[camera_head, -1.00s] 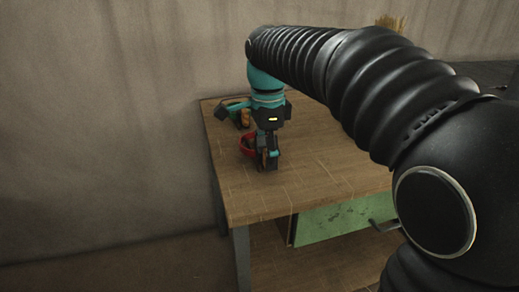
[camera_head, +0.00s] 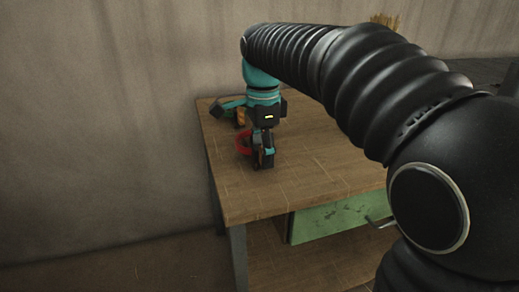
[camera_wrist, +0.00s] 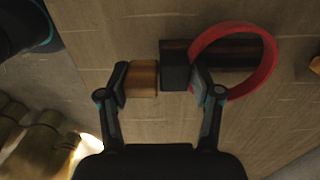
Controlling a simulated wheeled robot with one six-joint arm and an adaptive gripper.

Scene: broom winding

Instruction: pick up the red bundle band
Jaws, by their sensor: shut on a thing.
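The red bundle band (camera_wrist: 268,72) is a red ring, at the right in the wrist view. At its left edge are a dark block (camera_wrist: 175,66) and a light wooden block (camera_wrist: 143,78); I cannot tell whether they are fixed to it. My gripper (camera_wrist: 162,82) has one finger against the wooden block and the other by the dark block and the ring's edge. In the head view the band (camera_head: 242,144) shows at the left of my gripper (camera_head: 263,159), low over the table. My gripper is shut on the band's block end. Its fingertips partly hide the contact.
The wooden table (camera_head: 300,183) has free room in front and to the right. A green drawer front (camera_head: 338,218) is beneath its top. A small green and brown item (camera_head: 238,113) lies behind my gripper. Light straw-like bristles (camera_head: 387,20) show at the back right.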

